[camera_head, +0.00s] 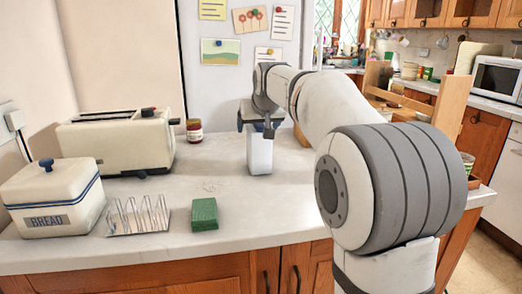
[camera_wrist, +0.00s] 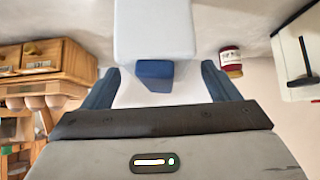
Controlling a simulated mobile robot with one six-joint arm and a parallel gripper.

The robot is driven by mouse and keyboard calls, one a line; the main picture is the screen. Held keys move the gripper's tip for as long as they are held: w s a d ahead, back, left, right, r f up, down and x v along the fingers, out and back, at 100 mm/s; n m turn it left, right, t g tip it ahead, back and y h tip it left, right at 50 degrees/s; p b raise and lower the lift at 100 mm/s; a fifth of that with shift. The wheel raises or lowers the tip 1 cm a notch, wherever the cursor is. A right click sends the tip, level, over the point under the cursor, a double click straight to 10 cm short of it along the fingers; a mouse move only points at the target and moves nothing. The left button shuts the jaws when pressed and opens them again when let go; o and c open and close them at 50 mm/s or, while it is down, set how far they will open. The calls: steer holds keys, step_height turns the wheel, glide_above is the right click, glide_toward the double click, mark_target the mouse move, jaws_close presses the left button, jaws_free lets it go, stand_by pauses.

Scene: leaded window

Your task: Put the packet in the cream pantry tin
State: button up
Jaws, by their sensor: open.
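A pale, tall box with a blue tab on top, which I take to be the packet (camera_head: 260,155), stands upright on the counter in the head view. In the wrist view the packet (camera_wrist: 155,30) fills the upper middle, its blue tab between the jaws. My gripper (camera_head: 258,128) is directly above it with its jaws open, and in the wrist view the gripper (camera_wrist: 158,88) has one finger on each side of the tab, apart from it. The cream tin (camera_head: 54,198), lettered BREAD, stands at the left with its blue-knobbed lid on. Its inside is hidden.
A cream toaster (camera_head: 118,142) and a red-lidded jar (camera_head: 194,131) stand behind and left. A metal toast rack (camera_head: 138,216) and a green block or stack (camera_head: 204,214) lie between the tin and the packet. A wooden rack (camera_head: 452,105) is at right. Counter before the packet is clear.

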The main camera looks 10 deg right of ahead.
steer(key=shift+c, duration=0.4)
jaws_close()
stand_by(0.5)
steer(key=shift+r, duration=0.15)
